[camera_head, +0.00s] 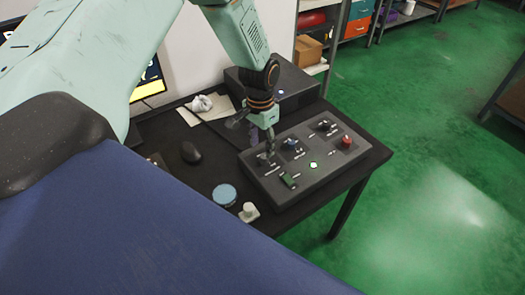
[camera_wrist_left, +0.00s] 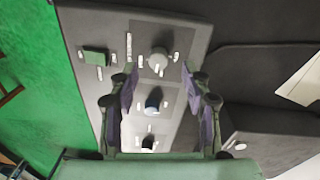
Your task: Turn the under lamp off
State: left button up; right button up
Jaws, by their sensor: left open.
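A dark control panel (camera_head: 300,185) sits on the black table. It carries a lit green indicator (camera_head: 313,165), a green rocker switch (camera_head: 289,181), a blue knob (camera_head: 292,145), a black knob (camera_head: 325,124) and a red button (camera_head: 346,141). The labels are too small to read, so I cannot tell which control is the under lamp's. My left gripper (camera_head: 268,152) points down over the panel's left part. In the wrist view, my open left gripper (camera_wrist_left: 158,78) has a grey round knob (camera_wrist_left: 158,58) just ahead, between its fingertips' lines. The green switch (camera_wrist_left: 95,57) lies outside the fingers. My right gripper is not seen.
A dark box (camera_head: 290,88) stands behind the panel. A mouse (camera_head: 190,152), a blue round tin (camera_head: 224,194) and a small white object (camera_head: 249,211) lie left of the panel. Crumpled paper (camera_head: 201,103) lies further back. Green floor (camera_head: 430,170) is open to the right.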

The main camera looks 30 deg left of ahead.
aim_at(264, 156)
pick_arm(q)
jog(key=f, duration=0.3)
jog(key=shift+w+d+f, duration=0.1)
jog(key=shift+d+f, duration=0.2)
jog(key=shift+f, duration=0.2)
jog(key=shift+a+f, duration=0.1)
jog(key=shift+a, duration=0.05)
jog(key=c, duration=0.3)
grip_shut()
